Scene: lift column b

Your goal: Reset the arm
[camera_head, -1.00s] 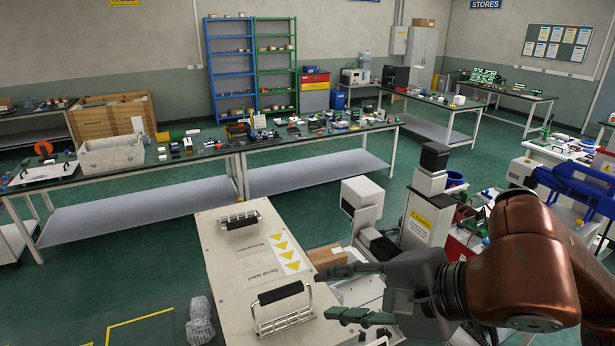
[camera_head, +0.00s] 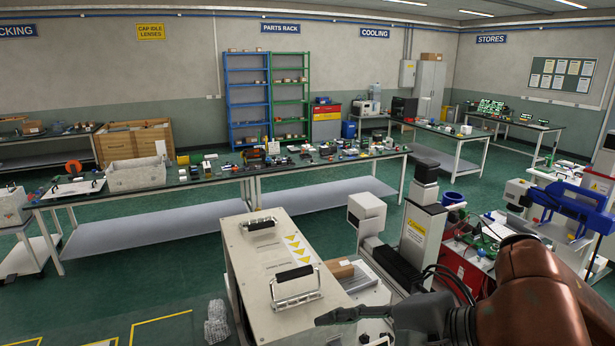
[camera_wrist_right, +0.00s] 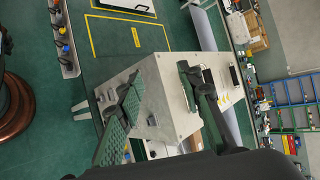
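My right gripper (camera_head: 316,318) comes in from the lower right of the head view, on a copper-coloured arm (camera_head: 540,290). One dark finger shows there, and the lower part is cut off by the picture's edge. In the right wrist view my right gripper (camera_wrist_right: 160,72) has its two fingers spread apart with nothing between them. It appears in front of the cream case (camera_head: 285,255), near that case's front handle (camera_head: 295,287). The distance to the case is hard to tell. My left gripper and arm are not in view.
A long workbench (camera_head: 130,196) crowded with parts stands behind the case. A white machine (camera_head: 366,215) and a warning-labelled cabinet (camera_head: 420,235) stand close right of it. A clear crumpled object (camera_head: 216,322) lies on the floor at left. Green floor is open at left.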

